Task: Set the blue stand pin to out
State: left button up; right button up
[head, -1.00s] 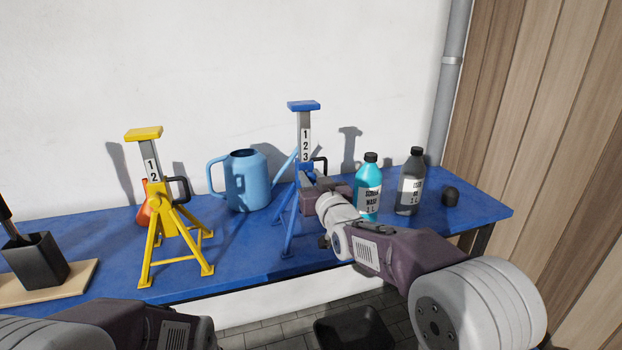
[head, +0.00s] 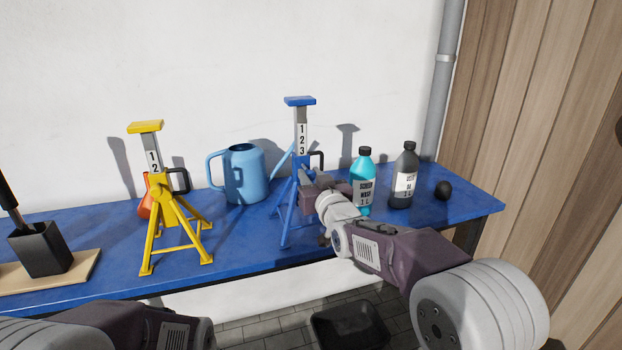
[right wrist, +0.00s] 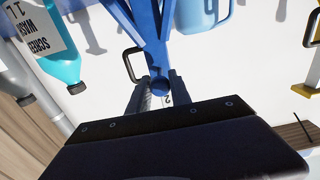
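The blue stand (head: 301,140) stands upright on the bench with its numbered post showing 1, 2, 3. A black loop handle (head: 317,155) sticks out on its right side. My left gripper is out of view.
A blue watering can (head: 241,180) and a yellow stand (head: 165,190) are to the left. A black bin (head: 350,328) is on the floor.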

jog(key=o, duration=0.4)
jog(key=shift+c, duration=0.2)
jog(key=shift+s+d+r, duration=0.1)
jog(key=shift+s, duration=0.25)
jog(key=v, duration=0.9)
jog(key=shift+b, duration=0.35)
